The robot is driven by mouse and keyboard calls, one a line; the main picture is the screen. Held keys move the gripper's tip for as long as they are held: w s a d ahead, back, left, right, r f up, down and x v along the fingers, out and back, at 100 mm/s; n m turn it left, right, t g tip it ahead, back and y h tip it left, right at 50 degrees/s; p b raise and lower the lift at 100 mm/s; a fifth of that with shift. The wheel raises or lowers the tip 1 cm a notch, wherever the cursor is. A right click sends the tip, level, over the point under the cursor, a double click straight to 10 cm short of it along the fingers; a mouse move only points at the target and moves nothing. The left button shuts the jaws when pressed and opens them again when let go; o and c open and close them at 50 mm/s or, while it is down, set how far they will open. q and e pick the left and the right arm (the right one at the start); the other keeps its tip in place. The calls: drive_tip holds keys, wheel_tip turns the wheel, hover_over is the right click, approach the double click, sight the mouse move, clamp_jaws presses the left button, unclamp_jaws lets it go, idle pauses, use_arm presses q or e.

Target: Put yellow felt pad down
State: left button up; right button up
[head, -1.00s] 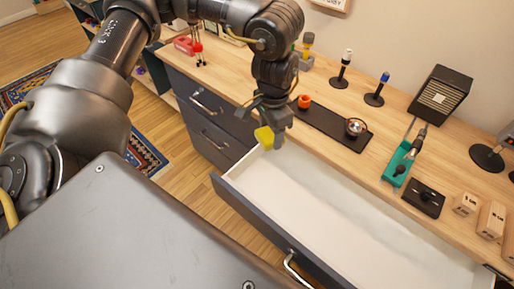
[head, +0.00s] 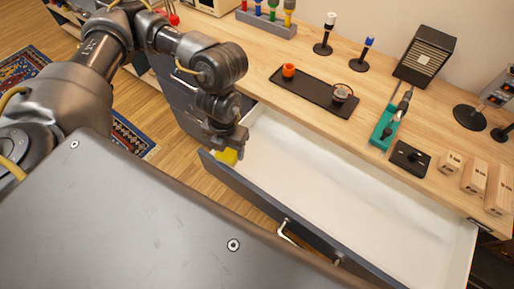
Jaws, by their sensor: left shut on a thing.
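The yellow felt pad (head: 227,156) is held in my left gripper (head: 225,150), at the left end of the open drawer (head: 330,185). The gripper is shut on the pad and hides part of it. The pad shows near the drawer's front left corner; I cannot tell its height above the rim. The drawer is pulled out, with a white, empty-looking inside and a dark front. My right gripper is not in view.
Above the drawer is the wooden worktop (head: 262,60). It holds a black tray (head: 318,95) with an orange cup (head: 289,70), a teal tool holder (head: 384,126), a black box (head: 426,55) and wooden blocks (head: 474,177). A drawer handle (head: 287,233) sticks out in front.

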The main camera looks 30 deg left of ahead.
use_arm(q)
drive_tip(key=m, duration=0.2)
drive_tip(key=shift+s+a+f+m, duration=0.1)
drive_tip(key=shift+s+f+m, duration=0.2)
drive_tip(key=shift+s, duration=0.1)
drive_tip(key=w+f, duration=0.3)
drive_tip(key=w, duration=0.1)
drive_tip(key=w+d+f, duration=0.1)
drive_tip(key=w+f, duration=0.2)
drive_tip(key=w, duration=0.2)
drive_tip(key=w+d+f, duration=0.1)
drive_tip(key=w+f, duration=0.2)
drive_tip(key=w, duration=0.1)
drive_tip(key=shift+w+f, duration=0.25)
drive_tip(key=shift+f, duration=0.05)
wheel_tip(320, 180, down, 3)
drive_tip(key=shift+w+r+b, duration=0.1)
drive_tip(key=shift+r+b, duration=0.05)
drive_tip(key=shift+b, duration=0.45)
drive_tip(key=shift+f, duration=0.4)
